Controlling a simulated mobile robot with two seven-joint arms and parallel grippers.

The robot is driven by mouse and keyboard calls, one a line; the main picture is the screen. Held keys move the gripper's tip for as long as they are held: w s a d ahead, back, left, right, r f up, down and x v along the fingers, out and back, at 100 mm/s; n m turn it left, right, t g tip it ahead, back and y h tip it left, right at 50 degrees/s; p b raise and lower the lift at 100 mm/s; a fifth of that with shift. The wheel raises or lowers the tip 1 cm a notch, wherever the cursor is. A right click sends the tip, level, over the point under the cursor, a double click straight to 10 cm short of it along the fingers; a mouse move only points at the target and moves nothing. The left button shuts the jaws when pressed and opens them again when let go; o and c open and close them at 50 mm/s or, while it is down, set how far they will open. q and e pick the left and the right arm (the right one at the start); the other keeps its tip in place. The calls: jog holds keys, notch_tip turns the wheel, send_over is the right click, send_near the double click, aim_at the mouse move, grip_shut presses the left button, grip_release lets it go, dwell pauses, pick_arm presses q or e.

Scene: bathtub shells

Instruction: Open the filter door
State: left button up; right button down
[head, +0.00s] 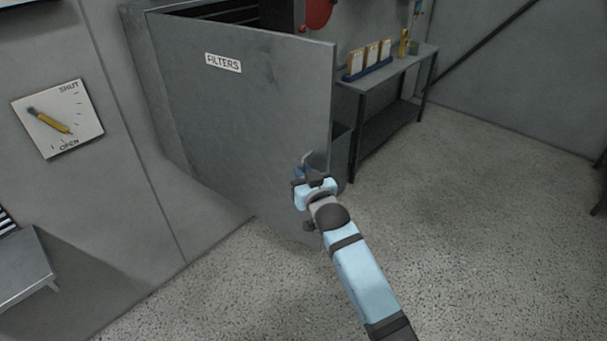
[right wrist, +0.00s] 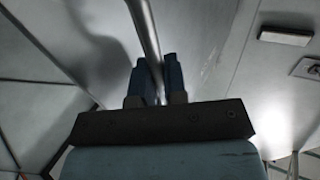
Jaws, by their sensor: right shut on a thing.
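The filter door (head: 245,110) is a grey metal panel with a "FILTERS" label, and it stands swung out from its cabinet in the head view. Dark slats show in the opening behind its top edge. My right gripper (head: 308,172) is at the door's lower free edge. In the right wrist view its two blue fingers (right wrist: 157,82) are shut around a metal bar, the door handle (right wrist: 145,35). The gripper hides most of the handle in the head view. My left gripper is not in view.
A dial plate (head: 58,118) marked SHUT and OPEN is on the left wall. A grey workbench (head: 390,75) with a rack of cards stands behind the door at right. A metal shelf (head: 25,268) juts out at lower left. The speckled floor at right is clear.

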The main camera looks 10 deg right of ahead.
jog(key=shift+r, duration=0.1)
jog(key=c, duration=1.2)
grip_release()
jog(key=shift+a, duration=0.1)
jog(key=b+v, duration=0.2)
jog(key=v, duration=1.1)
jog(key=shift+s, duration=0.4)
